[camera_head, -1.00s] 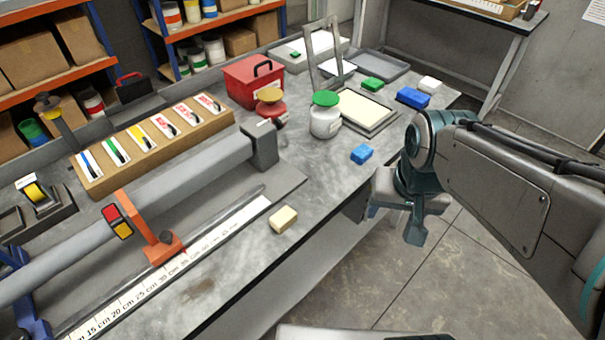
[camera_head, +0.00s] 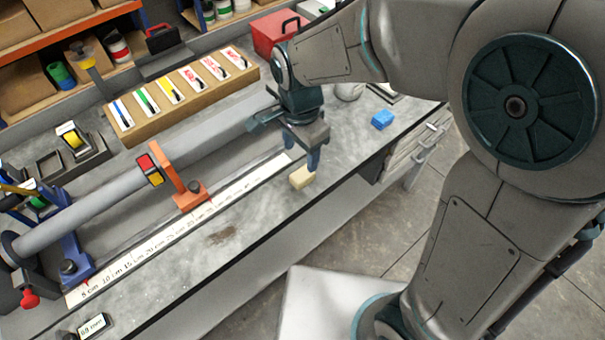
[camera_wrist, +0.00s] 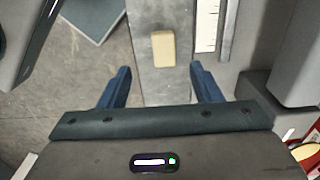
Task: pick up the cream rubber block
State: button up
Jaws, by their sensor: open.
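The cream rubber block (camera_head: 301,177) lies on the grey workbench top (camera_head: 250,215), between the white ruler strip and the bench's front edge. It also shows in the wrist view (camera_wrist: 163,49), ahead of the fingertips and roughly midway between them. My gripper (camera_head: 302,155) is above the bench by the block, fingers pointing down in the head view. In the wrist view its two blue fingers (camera_wrist: 160,72) are spread apart with nothing between them. One finger overlaps the block's upper edge in the head view; I cannot tell the exact height gap.
A ruler strip (camera_head: 190,222) and a grey roller bar (camera_head: 110,195) with an orange bracket (camera_head: 188,197) run behind the block. A blue block (camera_head: 383,119) lies to the right. A wooden holder of markers (camera_head: 180,95) and a red box (camera_head: 274,33) stand further back.

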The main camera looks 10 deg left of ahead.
send_over(301, 175)
jog(key=f, duration=0.4)
jog(key=shift+s+f, duration=0.1)
jog(key=shift+s, duration=0.25)
jog(key=shift+w+f+p, duration=0.2)
jog(key=shift+f, duration=1.25)
jog(key=shift+w+f+p, duration=0.15)
jog(key=shift+w+f, duration=0.05)
jog(key=shift+f, duration=1.2)
jog(key=c, duration=1.1)
